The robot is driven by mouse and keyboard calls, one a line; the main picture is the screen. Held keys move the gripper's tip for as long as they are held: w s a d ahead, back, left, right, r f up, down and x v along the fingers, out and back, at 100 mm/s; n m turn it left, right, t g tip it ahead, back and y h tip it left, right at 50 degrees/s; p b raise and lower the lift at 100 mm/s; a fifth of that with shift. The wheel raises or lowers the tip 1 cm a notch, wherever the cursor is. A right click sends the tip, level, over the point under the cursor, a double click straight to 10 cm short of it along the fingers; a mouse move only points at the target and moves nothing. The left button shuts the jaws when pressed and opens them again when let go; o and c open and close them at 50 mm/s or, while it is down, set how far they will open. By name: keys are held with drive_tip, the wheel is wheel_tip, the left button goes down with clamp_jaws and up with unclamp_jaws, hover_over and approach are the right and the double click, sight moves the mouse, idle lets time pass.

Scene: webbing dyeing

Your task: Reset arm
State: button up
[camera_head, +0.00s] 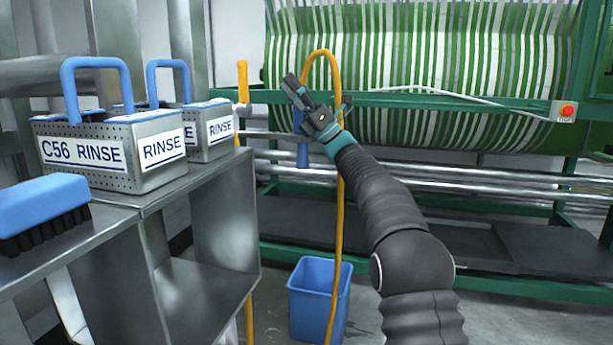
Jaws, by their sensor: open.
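My arm reaches up from the lower right, and my gripper (316,88) is raised near the middle of the view. It is open, with nothing seen between its fingers. It is in front of a yellow hose (337,215) and a blue hose handle, which it partly covers. No object of the task is named.
A metal shelf (100,245) at left holds two perforated baskets labelled RINSE, a nearer one (100,175) and a farther one (222,148), and a blue brush (42,200). A blue bucket (308,300) stands on the floor. A green-striped webbing roll (440,60) with a stop button (567,111) is behind.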

drive_tip(key=d+r+m+t+h, duration=0.25)
drive_tip(key=m+t+h, duration=0.25)
drive_tip(key=m+t, duration=0.3)
drive_tip(key=d+r+m+t+h, duration=0.2)
drive_tip(key=d+m+t+h, duration=0.15)
drive_tip(key=m+t, duration=0.45)
drive_tip(key=s+d+f+m+h, duration=0.4)
drive_tip(key=d+m+h, duration=0.1)
drive_tip(key=m+h, duration=0.35)
drive_tip(key=s+d+f+m+h, duration=0.45)
drive_tip(key=m+h, duration=0.35)
drive_tip(key=m, duration=0.2)
drive_tip(key=s+d+f+m+g+h, duration=0.1)
drive_tip(key=s+f+m+g, duration=0.5)
drive_tip(key=s+f, duration=1.1)
drive_tip(key=s+d+f+m+g+h, duration=0.1)
drive_tip(key=s+d+f+m+g, duration=0.3)
drive_tip(key=s+f, duration=1.4)
drive_tip(key=s+m+g, duration=0.2)
drive_tip(key=s+g, duration=0.1)
drive_tip(key=shift+f+g+h, duration=0.15)
drive_tip(key=shift+g+h, duration=0.25)
drive_tip(key=shift+m, duration=0.25)
